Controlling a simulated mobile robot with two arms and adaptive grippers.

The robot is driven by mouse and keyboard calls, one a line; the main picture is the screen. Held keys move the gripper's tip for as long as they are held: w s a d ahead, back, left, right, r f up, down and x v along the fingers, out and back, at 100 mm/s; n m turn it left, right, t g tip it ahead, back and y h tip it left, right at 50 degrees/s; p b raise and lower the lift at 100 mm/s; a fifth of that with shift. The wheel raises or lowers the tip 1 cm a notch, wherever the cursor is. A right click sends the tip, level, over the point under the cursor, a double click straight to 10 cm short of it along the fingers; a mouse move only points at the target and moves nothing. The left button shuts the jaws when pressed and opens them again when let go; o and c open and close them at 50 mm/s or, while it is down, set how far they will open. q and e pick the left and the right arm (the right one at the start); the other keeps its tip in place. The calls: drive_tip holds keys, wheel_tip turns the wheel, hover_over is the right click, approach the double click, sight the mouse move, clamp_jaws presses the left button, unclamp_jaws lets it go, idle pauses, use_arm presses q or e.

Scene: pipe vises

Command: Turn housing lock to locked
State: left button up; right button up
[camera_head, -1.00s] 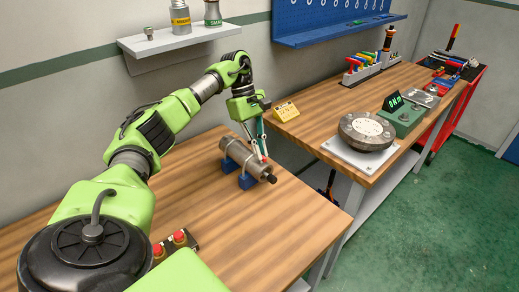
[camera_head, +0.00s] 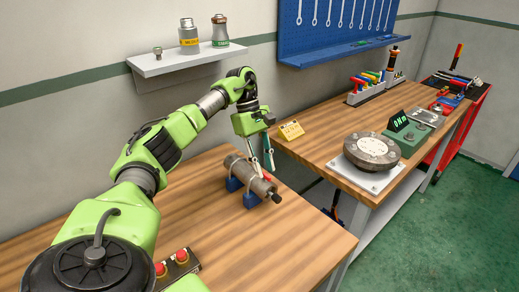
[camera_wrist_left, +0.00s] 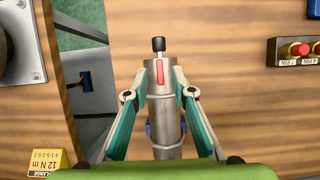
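The housing is a grey metal cylinder (camera_head: 240,170) lying on blue supports (camera_head: 234,184) on the near wooden bench. A black knob (camera_head: 276,198) sticks out of its front end. In the left wrist view the cylinder (camera_wrist_left: 166,122) runs up the middle, with a red lever-like strip (camera_wrist_left: 159,72) near its end and the black knob (camera_wrist_left: 158,44) beyond. My left gripper (camera_head: 262,168) is over the front end of the housing. In the wrist view its spread fingers (camera_wrist_left: 161,76) flank the cylinder beside the red strip; I cannot tell whether they touch it. My right gripper is not in view.
A red-button box (camera_head: 178,266) sits on the near bench. A yellow label block (camera_head: 291,130), a round flange (camera_head: 372,151) on a white plate and a green display box (camera_head: 406,135) stand on the other bench. A gap separates the benches. The wood around the housing is clear.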

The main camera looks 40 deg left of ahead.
use_arm(q)
drive_tip(key=v, duration=1.1)
drive_tip(key=shift+d, duration=0.1)
